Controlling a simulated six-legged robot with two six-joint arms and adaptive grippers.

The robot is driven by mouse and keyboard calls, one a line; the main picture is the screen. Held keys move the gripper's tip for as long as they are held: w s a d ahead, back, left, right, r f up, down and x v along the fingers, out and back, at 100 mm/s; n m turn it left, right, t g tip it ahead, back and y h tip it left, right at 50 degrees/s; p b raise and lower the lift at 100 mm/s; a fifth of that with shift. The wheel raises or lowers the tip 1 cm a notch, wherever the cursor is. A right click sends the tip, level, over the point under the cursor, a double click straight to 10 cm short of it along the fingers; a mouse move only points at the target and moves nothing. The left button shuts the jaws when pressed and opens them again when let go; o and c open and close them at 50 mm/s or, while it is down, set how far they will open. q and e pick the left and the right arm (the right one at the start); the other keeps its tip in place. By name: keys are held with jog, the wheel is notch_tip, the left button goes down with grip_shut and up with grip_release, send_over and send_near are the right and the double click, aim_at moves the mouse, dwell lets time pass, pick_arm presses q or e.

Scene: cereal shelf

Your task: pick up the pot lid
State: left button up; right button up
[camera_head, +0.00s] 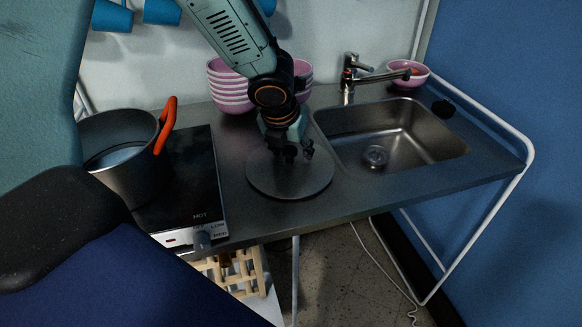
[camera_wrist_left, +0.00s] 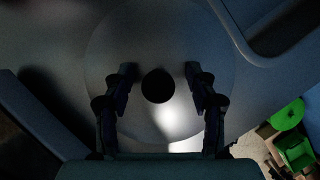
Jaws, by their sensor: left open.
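The pot lid (camera_head: 288,184) is a flat grey disc lying on the metal counter between the hot plate and the sink. In the left wrist view the lid (camera_wrist_left: 158,35) fills the middle, with a round dark knob (camera_wrist_left: 158,86) at its centre. My left gripper (camera_head: 291,153) points down over the lid. Its two fingers are open and empty, and in the left wrist view the gripper (camera_wrist_left: 161,78) has the knob between its fingertips. I cannot tell the height left above the lid. The knob is hidden behind the gripper in the head view. My right gripper is not in view.
A pot (camera_head: 125,172) with an orange handle stands on the black hot plate (camera_head: 190,190) to the left. Stacked pink bowls (camera_head: 230,92) stand behind the arm. The sink (camera_head: 410,150) and its tap (camera_head: 350,75) are to the right. The counter's front edge is close to the lid.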

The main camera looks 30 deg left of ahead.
aim_at(291, 148)
pick_arm(q)
jog(key=shift+a, duration=0.2)
jog(key=c, duration=0.3)
jog(key=shift+d, duration=0.15)
jog(key=c, duration=0.5)
grip_shut()
jog(key=shift+r, duration=0.1)
notch_tip(291, 148, up, 10)
jog(key=p, duration=0.6)
jog(key=shift+f+p, duration=0.25)
jog(key=shift+p, duration=0.1)
jog(key=shift+r, duration=0.15)
